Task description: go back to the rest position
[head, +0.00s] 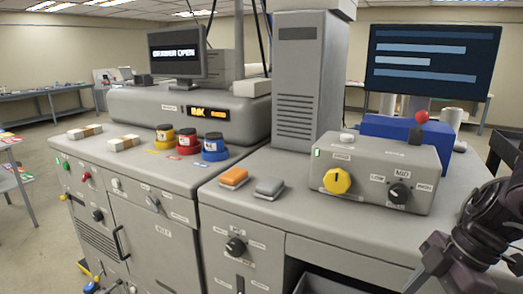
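My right arm comes in at the lower right edge, dark and bent beside the front of the machine. Its gripper (432,262) seems to be the dark blocky end near the counter's front edge, partly cut off by the frame; the fingers cannot be made out. I see nothing held in it. My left gripper is not in view.
The grey counter holds a control box (375,172) with a yellow knob, orange (233,178) and grey (269,187) blocks, and yellow, red and blue jars (214,149). A monitor (178,54) reads "DRAWER OPEN". A dark drawer opening (330,287) shows below the counter.

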